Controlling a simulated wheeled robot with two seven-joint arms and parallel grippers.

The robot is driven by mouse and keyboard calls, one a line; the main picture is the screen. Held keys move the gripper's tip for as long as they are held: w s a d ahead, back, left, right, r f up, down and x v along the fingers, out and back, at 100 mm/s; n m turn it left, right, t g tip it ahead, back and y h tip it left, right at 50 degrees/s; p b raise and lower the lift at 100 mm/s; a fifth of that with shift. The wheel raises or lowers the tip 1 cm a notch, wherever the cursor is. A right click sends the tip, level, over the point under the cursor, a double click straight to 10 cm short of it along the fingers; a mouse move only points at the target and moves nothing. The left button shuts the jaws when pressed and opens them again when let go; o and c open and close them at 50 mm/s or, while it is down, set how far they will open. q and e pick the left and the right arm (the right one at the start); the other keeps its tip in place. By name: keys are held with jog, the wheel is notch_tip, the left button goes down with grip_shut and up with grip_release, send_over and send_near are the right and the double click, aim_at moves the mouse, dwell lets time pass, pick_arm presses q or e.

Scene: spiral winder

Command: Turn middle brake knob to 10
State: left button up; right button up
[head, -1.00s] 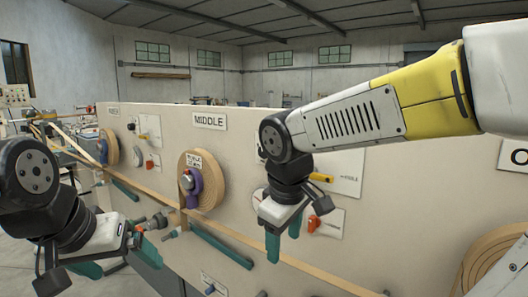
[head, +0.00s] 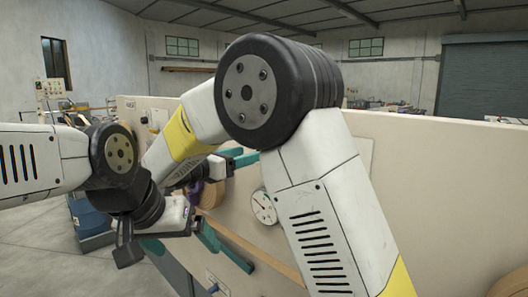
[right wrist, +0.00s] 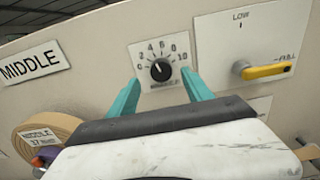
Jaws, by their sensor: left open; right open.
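The middle brake knob (right wrist: 160,69) is a round black knob on a white plate with a number scale up to 10, right of the MIDDLE sign (right wrist: 34,63). A pale mark shows on it, but its exact reading is too small to tell. My right gripper (right wrist: 161,78) is open, its teal fingertips spread either side of the knob's lower part in the picture; I cannot tell how far they are from the panel. In the head view my right gripper (head: 243,156) shows partly behind my arm, and the knob is hidden. My left gripper (head: 160,236) is open and empty at the left.
A yellow lever (right wrist: 268,71) on a LOW–FULL plate is right of the knob. A wound roll marked MIDDLE (right wrist: 45,137) is lower left. A round gauge (head: 263,207) is on the panel (head: 400,170).

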jog(key=x, duration=0.6)
jog(key=shift+f, duration=0.1)
grip_shut()
